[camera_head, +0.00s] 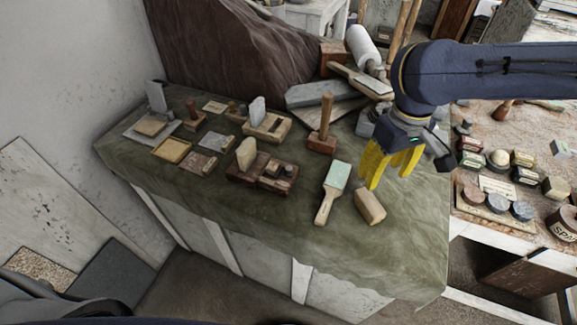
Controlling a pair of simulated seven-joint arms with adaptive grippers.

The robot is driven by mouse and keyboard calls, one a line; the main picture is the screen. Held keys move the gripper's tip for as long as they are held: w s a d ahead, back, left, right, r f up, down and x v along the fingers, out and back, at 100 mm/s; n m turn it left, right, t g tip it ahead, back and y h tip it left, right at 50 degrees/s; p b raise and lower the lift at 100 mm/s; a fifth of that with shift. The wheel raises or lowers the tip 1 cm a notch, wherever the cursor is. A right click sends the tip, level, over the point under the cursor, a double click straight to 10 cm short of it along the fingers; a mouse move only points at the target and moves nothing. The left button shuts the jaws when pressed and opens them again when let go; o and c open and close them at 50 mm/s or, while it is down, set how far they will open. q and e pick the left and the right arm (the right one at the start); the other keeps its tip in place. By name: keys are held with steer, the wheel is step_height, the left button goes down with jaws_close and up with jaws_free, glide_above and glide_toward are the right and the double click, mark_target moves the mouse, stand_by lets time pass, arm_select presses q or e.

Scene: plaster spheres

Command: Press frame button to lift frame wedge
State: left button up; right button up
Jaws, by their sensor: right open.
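Several small sets with an upright piece stand on the green-covered bench (250,205). A dark brown wooden frame (243,177) holds an upright beige wedge (246,153), with a small raised block or button (278,169) at its right. Behind it, a lighter wooden frame (279,132) holds a grey wedge (257,110). Which of these is the task's frame I cannot tell. My right gripper (391,169) has yellow fingers, open and empty. It points down above the bench's right part, right of both frames and apart from them. My left gripper is not in view.
A pale green-bladed scraper (334,188) and a wooden block (370,206) lie near the right gripper. A wooden-handled tool (323,137) stands upright between the gripper and the frames. Flat plates (172,150) lie at left. The bench's front strip is clear.

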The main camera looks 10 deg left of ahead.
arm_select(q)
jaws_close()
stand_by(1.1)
